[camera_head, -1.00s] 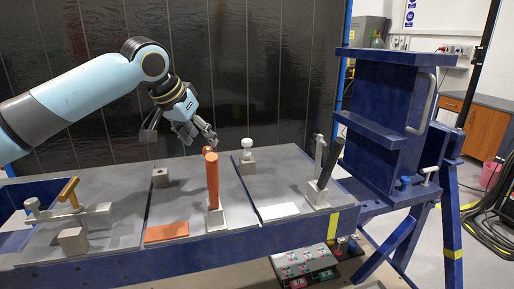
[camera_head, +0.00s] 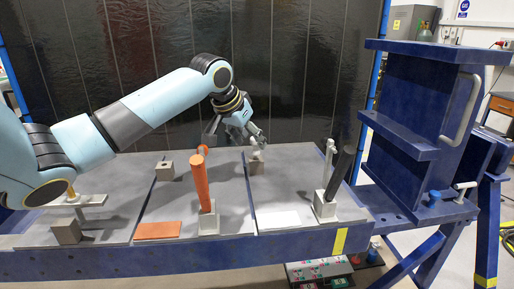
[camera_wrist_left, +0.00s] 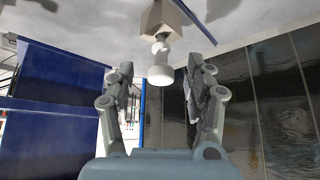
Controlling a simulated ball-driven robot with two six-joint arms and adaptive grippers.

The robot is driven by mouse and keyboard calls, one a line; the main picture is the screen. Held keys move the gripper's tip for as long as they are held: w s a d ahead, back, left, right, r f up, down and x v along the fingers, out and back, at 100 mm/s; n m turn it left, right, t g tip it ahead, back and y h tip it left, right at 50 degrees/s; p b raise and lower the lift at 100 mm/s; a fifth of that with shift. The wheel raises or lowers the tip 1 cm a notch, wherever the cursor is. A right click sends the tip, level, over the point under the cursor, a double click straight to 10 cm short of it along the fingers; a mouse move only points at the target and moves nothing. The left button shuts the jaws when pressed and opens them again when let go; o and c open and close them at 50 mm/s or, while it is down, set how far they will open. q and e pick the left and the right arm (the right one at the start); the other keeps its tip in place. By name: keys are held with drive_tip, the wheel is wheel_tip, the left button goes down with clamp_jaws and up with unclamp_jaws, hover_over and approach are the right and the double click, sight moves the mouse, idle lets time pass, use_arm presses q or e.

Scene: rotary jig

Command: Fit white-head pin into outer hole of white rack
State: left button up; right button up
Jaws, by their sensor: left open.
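The white-head pin (camera_head: 257,154) stands upright in a small beige block (camera_head: 257,168) at the back of the right-hand grey panel. My left gripper (camera_head: 247,137) is open close to the pin's head and partly overlaps it in the head view. In the left wrist view the pin (camera_wrist_left: 160,68) shows between the two spread fingers, apart from both, with its block (camera_wrist_left: 165,20) beyond. A white plate (camera_head: 280,220) and a pale fixture (camera_head: 324,208) with a black lever lie further forward; I cannot tell which is the white rack. No hole shows clearly. My right gripper is out of view.
An orange lever (camera_head: 202,185) stands on the middle panel, with an orange plate (camera_head: 158,230) in front and another block (camera_head: 165,170) behind. A blue frame (camera_head: 425,110) rises at the right. Dark panels (camera_head: 150,60) stand behind the table.

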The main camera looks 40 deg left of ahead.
sight(252, 141)
use_arm(q)
drive_tip(key=x, duration=0.4)
drive_tip(key=shift+a+r+p, duration=0.1)
drive_tip(key=shift+p, duration=0.25)
drive_tip(key=shift+w+f, duration=0.25)
drive_tip(key=shift+f, duration=0.05)
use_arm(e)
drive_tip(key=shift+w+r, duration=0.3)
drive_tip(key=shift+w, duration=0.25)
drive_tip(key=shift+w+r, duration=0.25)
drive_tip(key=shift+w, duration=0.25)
use_arm(q)
drive_tip(key=shift+s, duration=0.1)
drive_tip(key=shift+c, duration=0.4)
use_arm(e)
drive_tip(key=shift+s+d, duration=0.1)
use_arm(q)
drive_tip(key=shift+c, duration=1.1)
clamp_jaws()
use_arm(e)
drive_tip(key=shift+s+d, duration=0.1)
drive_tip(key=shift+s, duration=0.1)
